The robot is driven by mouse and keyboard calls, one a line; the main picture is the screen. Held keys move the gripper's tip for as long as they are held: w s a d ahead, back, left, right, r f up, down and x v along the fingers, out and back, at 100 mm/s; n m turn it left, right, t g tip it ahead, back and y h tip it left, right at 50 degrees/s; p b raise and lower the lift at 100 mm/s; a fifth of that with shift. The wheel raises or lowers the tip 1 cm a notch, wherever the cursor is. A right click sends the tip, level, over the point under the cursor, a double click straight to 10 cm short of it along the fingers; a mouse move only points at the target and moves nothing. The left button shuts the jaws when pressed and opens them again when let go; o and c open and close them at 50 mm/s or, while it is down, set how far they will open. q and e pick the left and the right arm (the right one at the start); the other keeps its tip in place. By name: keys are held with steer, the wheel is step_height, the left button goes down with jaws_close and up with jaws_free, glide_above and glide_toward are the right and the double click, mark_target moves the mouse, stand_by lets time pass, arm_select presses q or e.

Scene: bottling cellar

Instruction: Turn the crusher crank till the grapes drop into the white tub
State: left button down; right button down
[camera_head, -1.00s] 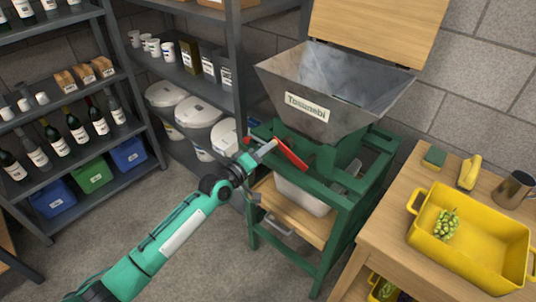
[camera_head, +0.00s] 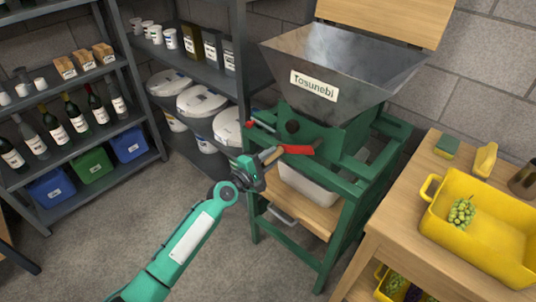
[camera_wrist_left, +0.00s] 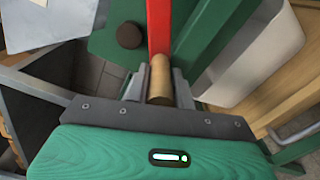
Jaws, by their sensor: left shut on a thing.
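The crusher has a grey metal hopper (camera_head: 345,75) on a green frame (camera_head: 340,222). Its red crank arm (camera_head: 299,149) lies nearly level in the head view and shows in the left wrist view (camera_wrist_left: 159,25). My left gripper (camera_head: 265,161) is shut on the crank's wooden handle (camera_wrist_left: 160,80), at the arm's left end. The white tub (camera_head: 308,190) stands on a wooden board beneath the hopper, partly behind the frame; its inside is hidden. I see no grapes in the visible part of the hopper. My right gripper is out of view.
Shelves with bottles, bins and white buckets (camera_head: 201,100) stand left and behind. The floor (camera_head: 150,225) in front is clear.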

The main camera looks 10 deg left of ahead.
arm_select(q)
steer(key=shift+s+d+f+n, duration=0.15)
steer(key=shift+f+n, duration=0.1)
steer(key=shift+f, duration=0.1)
steer(key=shift+s+d+f+n, duration=0.15)
steer(key=shift+f+n, duration=0.1)
steer(key=shift+f, duration=0.1)
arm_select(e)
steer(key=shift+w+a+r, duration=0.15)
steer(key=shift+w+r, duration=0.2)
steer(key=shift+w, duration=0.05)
arm_select(q)
steer(key=c, duration=1.2)
jaws_free()
steer(key=shift+r, duration=0.1)
steer(key=shift+w+r, duration=0.1)
steer(key=b+v, duration=0.1)
steer(key=v, duration=1.3)
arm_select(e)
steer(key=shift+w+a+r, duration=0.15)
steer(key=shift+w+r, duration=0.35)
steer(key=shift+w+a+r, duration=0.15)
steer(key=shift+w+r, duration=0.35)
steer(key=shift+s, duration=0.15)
